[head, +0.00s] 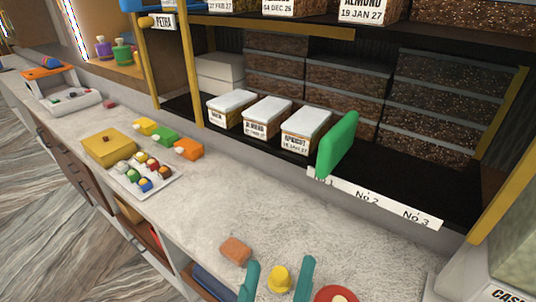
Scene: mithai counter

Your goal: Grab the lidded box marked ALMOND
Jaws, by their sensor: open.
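Three small boxes with white lids stand in a row on the dark lower shelf. The middle box (265,121) has a label that reads ALMOND. The right box (304,132) seems to read APRICOT, and the left box (230,110) has a label too small to read surely. My gripper (280,263), with two teal fingers, is at the bottom edge, open, well in front of and below the boxes. A yellow knob-like thing (279,280) shows between the fingers; I cannot tell whether they touch it.
A green upright panel (337,145) stands at the shelf's front, right of the boxes. A larger box marked ALMOND (361,13) is on the upper shelf. Yellow posts (190,75) frame the shelves. A sweets tray (146,176) and orange block (236,250) lie on the counter (225,200).

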